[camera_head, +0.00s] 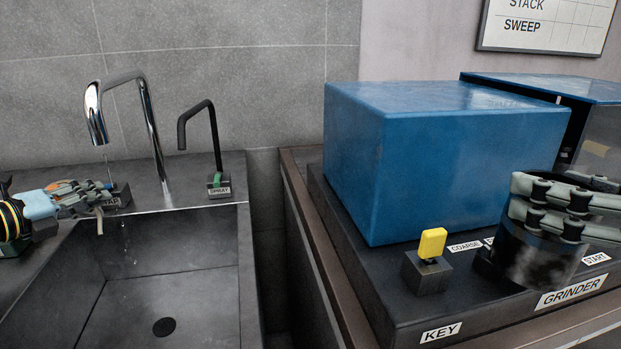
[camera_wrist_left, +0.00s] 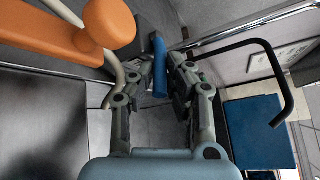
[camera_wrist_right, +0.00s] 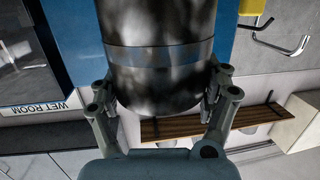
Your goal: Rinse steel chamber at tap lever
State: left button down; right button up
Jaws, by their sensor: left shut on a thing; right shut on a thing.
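The steel chamber (camera_wrist_right: 160,75) is a dark mottled cylinder with a lighter band. My right gripper (camera_wrist_right: 160,100) is shut around it. In the head view the chamber (camera_head: 532,262) is at the right, in front of the grinder, with the right gripper (camera_head: 555,210) across its upper part. The tap lever (camera_wrist_left: 160,65) has a blue handle, and my left gripper (camera_wrist_left: 162,82) is shut on it. In the head view the left gripper (camera_head: 95,188) mostly hides the lever. The chrome tap (camera_head: 150,120) arches over the sink, and a thin stream of water falls from it.
The grey sink (camera_head: 180,285) is at the left. A black spray spout (camera_head: 210,125) with a green lever stands behind it. The blue grinder (camera_head: 440,160) fills the right, with a yellow key (camera_head: 432,243) at its front. An orange rounded part (camera_wrist_left: 110,25) is beside the left gripper.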

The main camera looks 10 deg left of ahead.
pick_arm(q)
jog(key=c, duration=1.3)
grip_release()
jog(key=shift+c, duration=0.2)
jog(key=shift+s+a, duration=0.1)
jog(key=shift+v, duration=3.65)
